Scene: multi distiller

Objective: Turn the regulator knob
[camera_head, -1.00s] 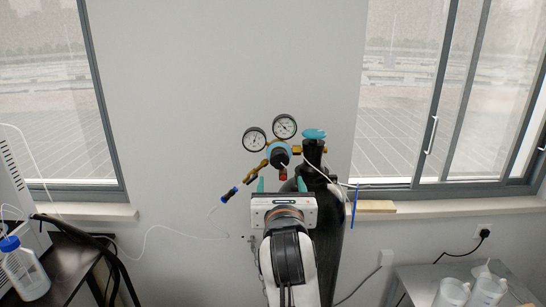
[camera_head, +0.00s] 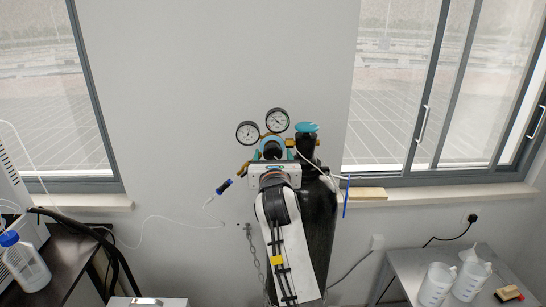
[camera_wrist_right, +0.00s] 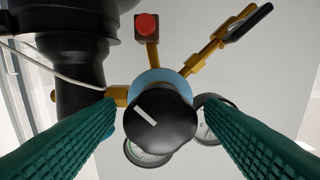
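The regulator's round black knob (camera_wrist_right: 158,122) with a white line faces me in the right wrist view; the line slants down to the right. In the head view the knob (camera_head: 272,150) shows just above my right gripper, partly covered by it. The regulator has a light-blue body (camera_wrist_right: 158,80) and two round gauges (camera_head: 248,132) (camera_head: 277,120). My right gripper (camera_head: 273,158) is open, with green ridged fingers on both sides of the knob in the wrist view. I cannot tell whether the fingertips touch it. My left gripper is not in view.
A black gas cylinder (camera_head: 320,225) with a teal handwheel (camera_head: 306,127) stands right beside my right arm. A red-ended fitting (camera_wrist_right: 146,27) and a brass hose branch (camera_wrist_right: 215,45) stick out from the regulator. A side table (camera_head: 405,262) with white jugs (camera_head: 436,283) is at right.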

